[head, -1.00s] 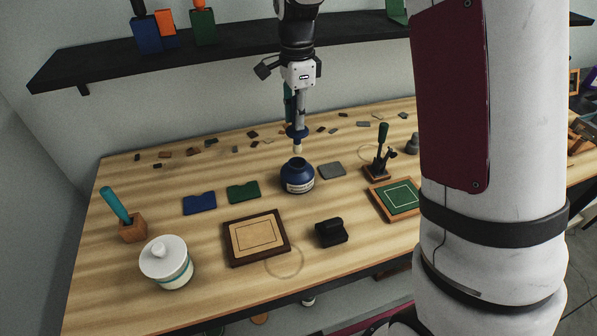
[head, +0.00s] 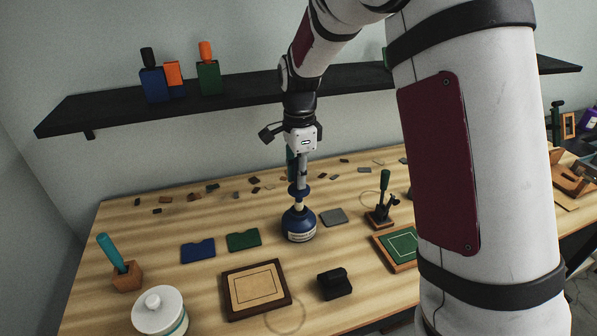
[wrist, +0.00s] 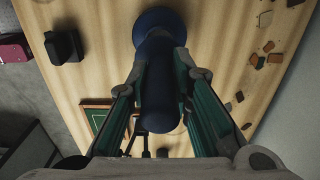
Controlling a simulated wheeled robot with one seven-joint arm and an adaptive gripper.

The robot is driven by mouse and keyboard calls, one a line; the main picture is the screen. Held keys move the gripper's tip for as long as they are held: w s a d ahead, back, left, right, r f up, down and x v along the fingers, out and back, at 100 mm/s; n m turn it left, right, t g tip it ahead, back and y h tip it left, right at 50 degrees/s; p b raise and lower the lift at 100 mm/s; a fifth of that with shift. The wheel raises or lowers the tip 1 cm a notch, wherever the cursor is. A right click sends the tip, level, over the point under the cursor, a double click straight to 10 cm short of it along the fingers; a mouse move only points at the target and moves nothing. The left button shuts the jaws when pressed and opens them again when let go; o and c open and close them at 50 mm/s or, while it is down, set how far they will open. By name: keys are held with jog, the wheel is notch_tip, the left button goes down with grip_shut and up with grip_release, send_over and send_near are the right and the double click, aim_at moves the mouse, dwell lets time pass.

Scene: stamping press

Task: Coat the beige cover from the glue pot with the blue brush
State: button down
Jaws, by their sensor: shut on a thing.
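My gripper (head: 296,172) is shut on the blue brush (head: 299,190) and holds it upright, bristles down, over the glue pot. The glue pot (head: 298,229) is round and dark blue with a pale label. The brush's pale lower end meets the pot's mouth, and its tip is hidden there. The beige cover (head: 255,286) lies flat in a dark brown frame, left of and nearer than the pot.
A black block (head: 334,284) stands right of the brown frame. Blue (head: 198,251) and green (head: 243,240) flat pieces lie left of the pot, a grey one (head: 333,217) to its right. A white lidded jar (head: 159,312) is at front left. Small chips scatter behind.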

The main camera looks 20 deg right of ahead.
aim_at(299, 193)
jog(key=shift+f+b, duration=0.6)
jog(key=shift+f, duration=2.4)
jog(key=shift+w, duration=0.15)
jog(key=shift+w, duration=0.35)
jog(key=shift+s, duration=0.15)
jog(key=shift+s, duration=0.4)
jog(key=shift+w, duration=0.15)
